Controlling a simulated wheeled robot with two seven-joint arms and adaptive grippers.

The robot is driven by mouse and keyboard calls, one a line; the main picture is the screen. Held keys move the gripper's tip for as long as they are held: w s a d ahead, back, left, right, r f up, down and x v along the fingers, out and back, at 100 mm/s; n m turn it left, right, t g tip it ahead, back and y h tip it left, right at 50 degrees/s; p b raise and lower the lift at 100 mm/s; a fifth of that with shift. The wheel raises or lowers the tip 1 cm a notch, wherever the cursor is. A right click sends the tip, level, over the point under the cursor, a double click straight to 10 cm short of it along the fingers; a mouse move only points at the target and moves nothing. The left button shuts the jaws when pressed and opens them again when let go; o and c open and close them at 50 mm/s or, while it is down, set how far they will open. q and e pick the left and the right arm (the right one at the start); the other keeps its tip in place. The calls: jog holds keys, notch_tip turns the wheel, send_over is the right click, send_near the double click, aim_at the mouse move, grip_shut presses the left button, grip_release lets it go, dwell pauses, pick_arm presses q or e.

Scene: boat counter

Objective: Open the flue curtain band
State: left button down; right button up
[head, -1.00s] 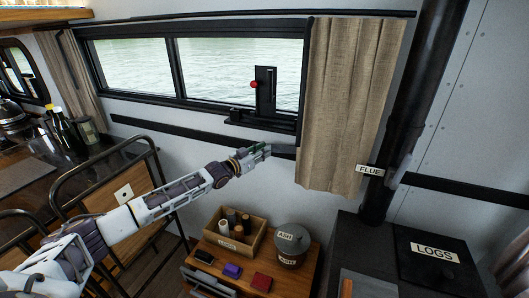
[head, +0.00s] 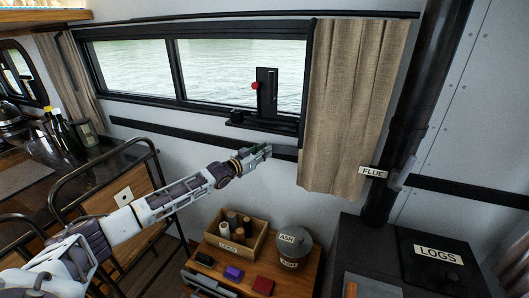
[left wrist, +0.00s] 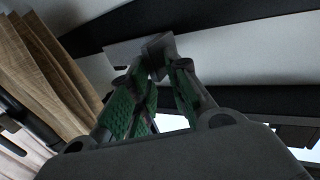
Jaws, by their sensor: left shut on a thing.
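The beige flue curtain (head: 350,100) hangs at the right end of the window, its lower part spread wide and loose. A label reading FLUE (head: 372,171) is at its lower right, by the black pipe. My left gripper (head: 266,151) is just left of the curtain, below the window frame. In the left wrist view its green-padded fingers (left wrist: 160,70) are closed together at a small grey piece (left wrist: 158,44). I cannot tell if this piece is the band; no band shows around the curtain. The curtain's folds (left wrist: 45,65) show at left there. My right gripper is out of view.
A wooden cabinet (head: 228,275) below carries a box of rolls (head: 232,244), an ash tin (head: 292,247) and small coloured blocks. A stove with a LOGS label (head: 438,254) stands at right. A black flue pipe (head: 418,90) rises beside the curtain. A chair frame is at left.

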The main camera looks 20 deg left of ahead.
pick_arm(q)
jog(key=shift+a+f, duration=0.2)
jog(key=shift+f, duration=0.2)
jog(key=c, duration=1)
grip_release()
jog(key=shift+a+r, duration=0.15)
jog(key=shift+a, duration=0.05)
jog(key=shift+o, duration=1.3)
jog(key=shift+d+r, duration=0.1)
jog(key=shift+o, duration=0.3)
jog(key=shift+d, duration=0.15)
jog(key=shift+s, duration=0.15)
jog(key=v, duration=1.1)
jog(key=shift+s, duration=0.3)
